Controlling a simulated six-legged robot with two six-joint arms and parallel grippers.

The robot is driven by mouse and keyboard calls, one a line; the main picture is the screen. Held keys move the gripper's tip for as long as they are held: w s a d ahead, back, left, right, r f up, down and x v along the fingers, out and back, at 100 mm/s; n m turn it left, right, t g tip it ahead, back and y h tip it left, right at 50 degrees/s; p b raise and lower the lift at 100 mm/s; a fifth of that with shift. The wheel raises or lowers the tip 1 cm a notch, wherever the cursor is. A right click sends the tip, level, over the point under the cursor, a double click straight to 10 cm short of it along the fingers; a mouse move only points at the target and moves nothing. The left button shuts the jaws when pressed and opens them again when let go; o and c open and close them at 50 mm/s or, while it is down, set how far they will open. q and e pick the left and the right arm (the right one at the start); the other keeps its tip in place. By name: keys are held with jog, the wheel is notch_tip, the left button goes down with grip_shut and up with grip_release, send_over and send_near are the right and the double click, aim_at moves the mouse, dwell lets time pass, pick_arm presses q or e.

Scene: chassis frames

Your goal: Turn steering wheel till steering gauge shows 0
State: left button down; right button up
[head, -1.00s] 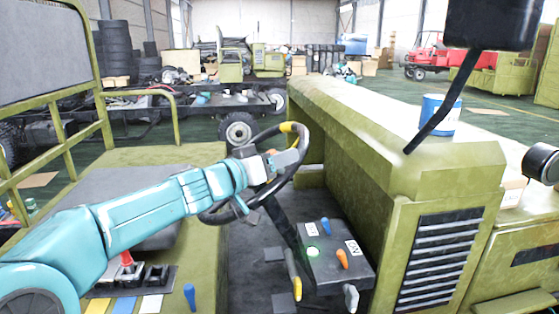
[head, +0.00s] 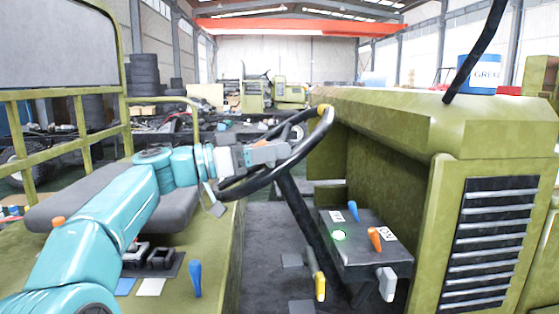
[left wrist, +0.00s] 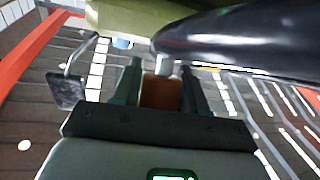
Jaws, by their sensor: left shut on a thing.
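The black steering wheel (head: 300,150) has a yellow mark (head: 325,110) on the far right part of its rim. It stands on a dark slanted column. My left gripper (head: 275,152) reaches across the wheel from the left. In the left wrist view, my left gripper (left wrist: 159,88) is shut on a reddish-brown piece (left wrist: 160,93), which seems to be a knob on the wheel. The black rim (left wrist: 235,38) passes close by on the right there. I cannot make out a steering gauge in either view. My right gripper is not in view.
A dark control box (head: 355,240) with a green light and blue and orange levers stands below the wheel. The olive hood (head: 440,125) rises at the right, with a blue-and-white can (head: 478,75) on it. A grey seat (head: 75,210) lies under my left arm.

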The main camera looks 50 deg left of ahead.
pick_arm(q)
jog(key=shift+s+a+f+h, duration=0.1)
jog(key=shift+s+h, duration=0.05)
jog(key=shift+h, duration=0.15)
jog(key=c, duration=0.7)
grip_release()
jog(key=shift+s+a+f, duration=0.15)
jog(key=shift+s+a, duration=0.1)
jog(key=shift+s, duration=0.15)
jog(key=b+v, duration=0.2)
jog(key=v, duration=1.3)
jog(key=shift+s+r, duration=0.2)
jog(key=shift+r, duration=0.05)
